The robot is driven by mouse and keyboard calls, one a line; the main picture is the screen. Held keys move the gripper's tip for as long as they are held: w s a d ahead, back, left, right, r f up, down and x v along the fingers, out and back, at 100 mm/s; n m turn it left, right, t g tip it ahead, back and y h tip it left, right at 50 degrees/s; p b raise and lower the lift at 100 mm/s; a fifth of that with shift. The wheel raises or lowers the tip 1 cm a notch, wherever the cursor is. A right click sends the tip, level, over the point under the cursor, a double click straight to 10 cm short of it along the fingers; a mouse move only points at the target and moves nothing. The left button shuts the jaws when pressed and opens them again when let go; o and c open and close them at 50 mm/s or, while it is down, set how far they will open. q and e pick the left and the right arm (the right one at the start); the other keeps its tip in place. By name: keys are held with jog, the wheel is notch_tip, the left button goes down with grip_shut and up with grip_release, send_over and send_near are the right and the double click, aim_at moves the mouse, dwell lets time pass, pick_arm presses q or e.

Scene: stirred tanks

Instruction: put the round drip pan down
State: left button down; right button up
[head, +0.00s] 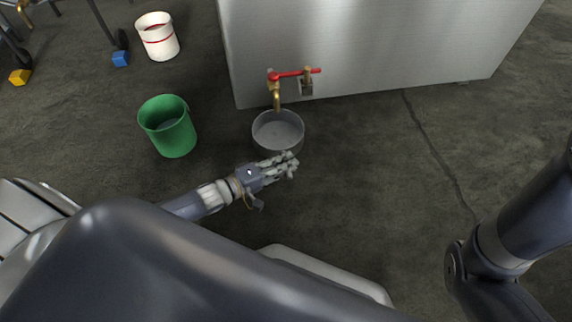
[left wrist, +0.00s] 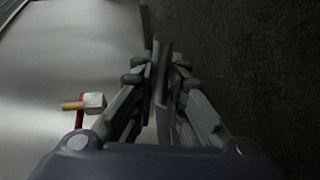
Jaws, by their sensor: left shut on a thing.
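The round drip pan (head: 278,129) is a grey metal bowl, open side up and looking empty. In the head view it is just in front of the steel tank, below the brass tap (head: 277,98). My left gripper (head: 287,163) is shut on the near wall of the pan. In the left wrist view, the fingers of the left gripper (left wrist: 160,75) close on a thin dark edge. I cannot tell whether the pan's bottom touches the floor. My right gripper is out of view.
The steel tank (head: 370,45) stands at the back, with a red tap handle (head: 295,74). A green bucket (head: 168,128) stands left of the pan. A white bucket with a red band (head: 158,38) is farther back. The floor to the right is clear.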

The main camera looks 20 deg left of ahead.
pick_arm(q)
jog(key=c, duration=2)
grip_release()
jog(key=shift+f, duration=0.2)
jog(key=o, duration=0.4)
jog(key=shift+c, duration=0.2)
jog(key=shift+r, duration=0.1)
jog(key=shift+s+a+r, duration=0.1)
jog(key=shift+r, duration=0.05)
jog(key=p+v, duration=0.6)
jog(key=v, duration=0.4)
jog(key=shift+s+a+r, duration=0.15)
jog(key=shift+s, duration=0.15)
jog(key=shift+s+a, duration=0.3)
jog(key=shift+s, duration=0.15)
